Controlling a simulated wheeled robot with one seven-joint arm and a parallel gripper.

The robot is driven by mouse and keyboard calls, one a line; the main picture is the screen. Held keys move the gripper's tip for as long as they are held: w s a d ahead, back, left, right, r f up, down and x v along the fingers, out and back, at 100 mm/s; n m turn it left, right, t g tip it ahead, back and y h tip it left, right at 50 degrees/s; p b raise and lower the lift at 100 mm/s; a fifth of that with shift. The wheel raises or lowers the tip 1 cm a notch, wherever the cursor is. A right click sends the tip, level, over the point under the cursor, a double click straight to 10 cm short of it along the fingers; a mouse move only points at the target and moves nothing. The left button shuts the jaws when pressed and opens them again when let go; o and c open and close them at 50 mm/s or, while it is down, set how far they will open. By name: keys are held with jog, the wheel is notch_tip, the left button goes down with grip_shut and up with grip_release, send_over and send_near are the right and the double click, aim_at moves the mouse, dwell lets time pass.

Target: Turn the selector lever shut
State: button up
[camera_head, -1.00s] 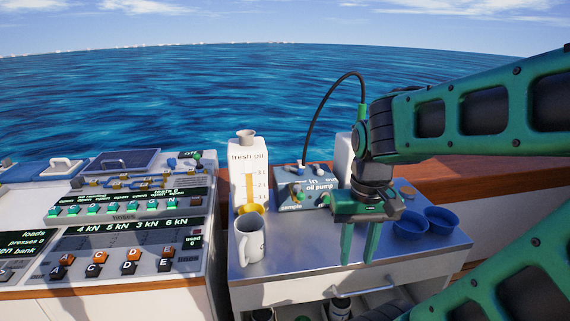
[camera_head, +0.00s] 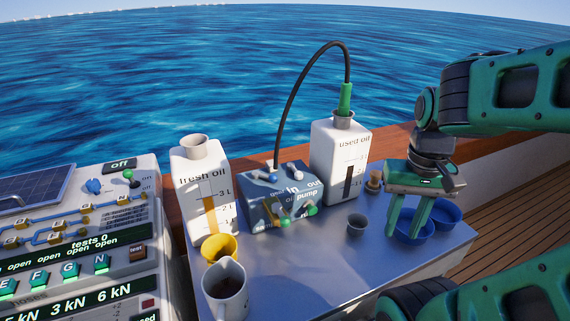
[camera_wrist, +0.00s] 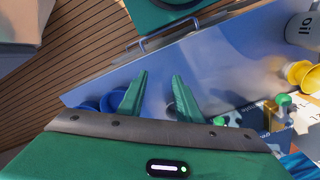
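The blue-grey oil pump box (camera_head: 262,207) stands on the metal worktop between the two white oil jugs. I cannot tell for certain which part is the selector, and some lettering is too small to read. My gripper (camera_head: 403,234) points down to the right of the pump, in front of the blue bowls, well apart from the lever. It is open and empty; the wrist view (camera_wrist: 160,75) shows a gap between its fingers.
The fresh oil jug (camera_head: 195,205), yellow cup (camera_head: 219,247) and white mug (camera_head: 226,290) stand left. The used oil jug (camera_head: 335,165), with a black hose, stands behind. A grey cup (camera_head: 356,226) and blue bowls (camera_head: 411,226) lie right. A control panel (camera_head: 75,250) is far left.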

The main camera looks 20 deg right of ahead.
jog(key=shift+w, duration=0.15)
jog(key=shift+o, duration=1)
notch_tip(320, 180, up, 8)
jog(key=n, duration=1.5)
send_over(265, 176)
jog(key=s+d, duration=0.1)
jog(key=d, duration=0.1)
notch_tip(265, 176, down, 10)
jog(key=shift+s+f, duration=0.1)
jog(key=shift+f, duration=0.1)
